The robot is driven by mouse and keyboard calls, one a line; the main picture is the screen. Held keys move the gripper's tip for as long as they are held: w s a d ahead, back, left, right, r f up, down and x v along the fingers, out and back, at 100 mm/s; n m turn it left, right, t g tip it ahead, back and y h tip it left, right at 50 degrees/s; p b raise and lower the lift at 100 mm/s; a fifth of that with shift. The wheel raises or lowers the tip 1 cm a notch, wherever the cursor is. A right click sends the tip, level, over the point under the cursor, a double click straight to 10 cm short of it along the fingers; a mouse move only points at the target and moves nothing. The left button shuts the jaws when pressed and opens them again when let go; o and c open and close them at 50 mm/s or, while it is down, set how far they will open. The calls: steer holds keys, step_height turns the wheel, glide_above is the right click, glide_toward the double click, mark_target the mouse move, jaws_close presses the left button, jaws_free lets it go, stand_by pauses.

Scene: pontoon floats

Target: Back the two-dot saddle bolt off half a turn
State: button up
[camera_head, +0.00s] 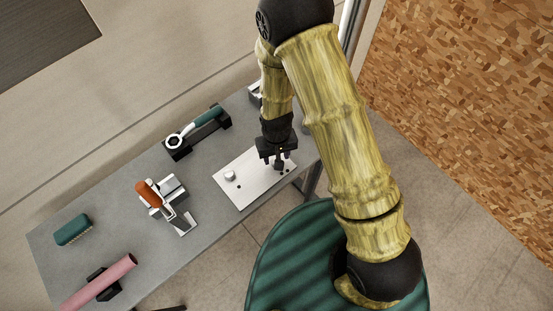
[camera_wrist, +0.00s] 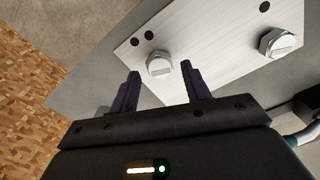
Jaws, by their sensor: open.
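The saddle plate (camera_head: 252,180) is a pale brushed-metal plate on the grey bench; it also shows in the wrist view (camera_wrist: 215,45). The two-dot bolt (camera_wrist: 159,65) has a silver hex head with a slotted or barred top, and two black dots lie beside it. The one-dot bolt (camera_wrist: 277,44) stands to its right, and in the head view it sits at the plate's left (camera_head: 230,176). My gripper (camera_head: 279,161) is over the plate's right part, hiding most of the two-dot bolt there. In the wrist view its dark fingers (camera_wrist: 160,70) are open, one on each side of the two-dot bolt's head; contact cannot be told.
A teal-handled ring wrench (camera_head: 205,118) lies in a black holder behind the plate. An orange-handled tool (camera_head: 150,194) stands left of the plate. A teal block (camera_head: 73,230) and a pink cylinder (camera_head: 98,282) are at the bench's left end.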

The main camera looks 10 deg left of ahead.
steer(key=shift+r+p, duration=1.25)
steer(key=shift+r, duration=0.95)
steer(key=shift+r+b, duration=0.4)
steer(key=shift+r, duration=0.35)
step_height(320, 180, up, 16)
steer(key=b, duration=0.4)
steer(key=shift+f, duration=0.1)
